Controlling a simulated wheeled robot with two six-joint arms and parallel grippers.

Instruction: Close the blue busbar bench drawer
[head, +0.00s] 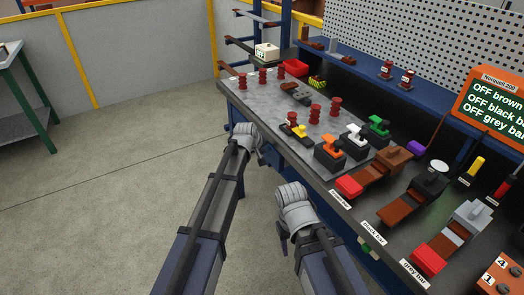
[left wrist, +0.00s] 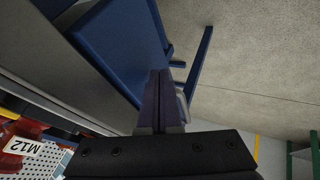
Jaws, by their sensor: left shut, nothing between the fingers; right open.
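The busbar bench (head: 262,97) has a grey top and blue frame. In the left wrist view a broad blue panel (left wrist: 122,45) lies beside the grey bench edge; it looks like the blue drawer, but how far it stands out I cannot tell. In the head view the drawer is mostly hidden under the top and behind my arms. My left gripper (head: 261,156) is at the bench's front edge. Its shut, empty fingers (left wrist: 160,78) overlap the panel's edge in the wrist view; contact is unclear. My right gripper (head: 283,240) is open and empty, in front of the bench, nearer me.
The bench top carries red insulators (head: 315,113), coloured switches (head: 329,147) and brown and grey bars (head: 376,171). A thin blue bar (left wrist: 201,62) stands out beyond the panel. An orange-framed screen (head: 494,110) is at right.

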